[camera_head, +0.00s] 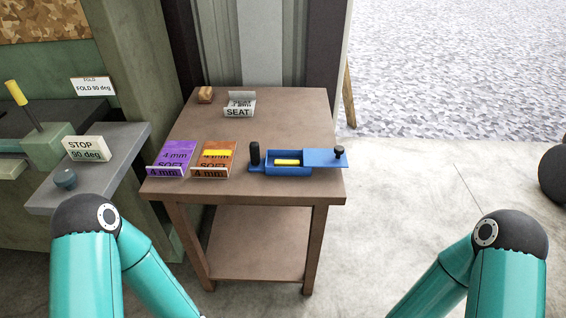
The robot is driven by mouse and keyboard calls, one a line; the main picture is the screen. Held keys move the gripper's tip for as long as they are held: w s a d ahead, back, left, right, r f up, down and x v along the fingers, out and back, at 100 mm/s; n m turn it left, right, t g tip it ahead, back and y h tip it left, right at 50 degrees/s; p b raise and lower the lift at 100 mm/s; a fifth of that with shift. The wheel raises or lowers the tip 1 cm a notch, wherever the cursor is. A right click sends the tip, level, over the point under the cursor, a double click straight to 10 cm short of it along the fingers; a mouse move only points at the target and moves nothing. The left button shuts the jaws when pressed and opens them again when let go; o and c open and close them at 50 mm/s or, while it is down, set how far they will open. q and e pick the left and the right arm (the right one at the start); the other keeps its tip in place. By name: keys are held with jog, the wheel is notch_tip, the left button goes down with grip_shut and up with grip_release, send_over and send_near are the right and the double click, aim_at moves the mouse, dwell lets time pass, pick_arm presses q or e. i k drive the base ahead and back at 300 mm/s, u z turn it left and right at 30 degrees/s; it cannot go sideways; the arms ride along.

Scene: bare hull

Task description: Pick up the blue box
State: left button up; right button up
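The blue box (289,169) stands near the front right of the brown table (290,120). It is a shallow open tray with a yellow piece (287,162) inside. A black upright handle (255,153) is at its left end. My two teal arms reach in at the bottom left and bottom right. Both grippers are outside the picture, and nothing of mine touches the box.
Purple (174,157) and orange (213,159) labelled holders stand left of the box. A SEAT sign (239,105) and small wooden block (206,95) are further back. A grey shelf (110,160) with a STOP sign (87,149) is at left. The table's middle is clear.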

aim_at(257, 164)
jog(key=i, duration=1)
jog(key=u, duration=0.05)
